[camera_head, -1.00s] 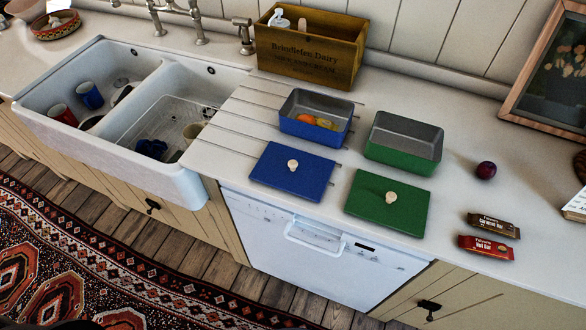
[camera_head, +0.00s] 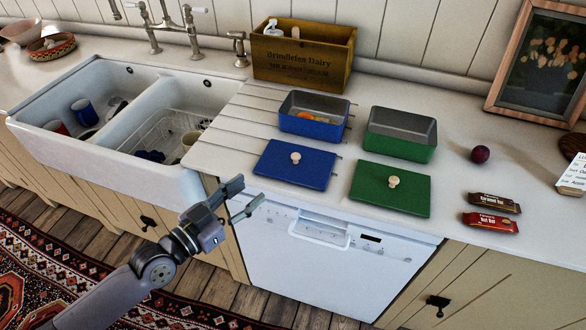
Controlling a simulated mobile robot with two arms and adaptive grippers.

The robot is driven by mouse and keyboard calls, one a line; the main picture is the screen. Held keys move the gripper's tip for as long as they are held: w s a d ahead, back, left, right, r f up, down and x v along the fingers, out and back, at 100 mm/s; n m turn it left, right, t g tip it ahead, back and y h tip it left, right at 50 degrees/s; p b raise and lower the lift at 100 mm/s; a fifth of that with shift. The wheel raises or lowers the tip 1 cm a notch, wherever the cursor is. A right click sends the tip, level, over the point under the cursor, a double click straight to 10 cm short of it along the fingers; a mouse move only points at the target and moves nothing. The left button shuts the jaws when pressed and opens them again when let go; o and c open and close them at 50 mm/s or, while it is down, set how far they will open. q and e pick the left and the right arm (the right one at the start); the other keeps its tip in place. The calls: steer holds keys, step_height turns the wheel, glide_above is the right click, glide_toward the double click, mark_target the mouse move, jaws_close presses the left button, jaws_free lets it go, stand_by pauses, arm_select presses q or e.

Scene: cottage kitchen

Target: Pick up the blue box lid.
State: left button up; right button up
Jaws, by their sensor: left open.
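The blue box lid (camera_head: 295,172) lies flat on the counter with its pale round knob facing up. It is in front of the open blue box (camera_head: 313,127), which holds orange and yellow things. My left gripper (camera_head: 243,198) is open and empty, with its fingers apart. It is in front of the counter's edge, to the left of and nearer than the blue lid, and not touching it. My right gripper is out of view.
A green lid (camera_head: 390,200) lies right of the blue one, before an open green box (camera_head: 401,147). A plum (camera_head: 480,154) and two wrapped bars (camera_head: 491,222) are farther right. The double sink (camera_head: 110,165) is left. A wooden crate (camera_head: 303,68) stands behind.

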arm_select(q)
steer(key=p, duration=0.2)
glide_toward(292, 157)
steer(key=x, duration=0.4)
steer(key=shift+w+d, duration=0.1)
steer(key=shift+d, duration=0.05)
steer(key=shift+x, duration=3.5)
steer(key=shift+c, duration=0.3)
jaws_close()
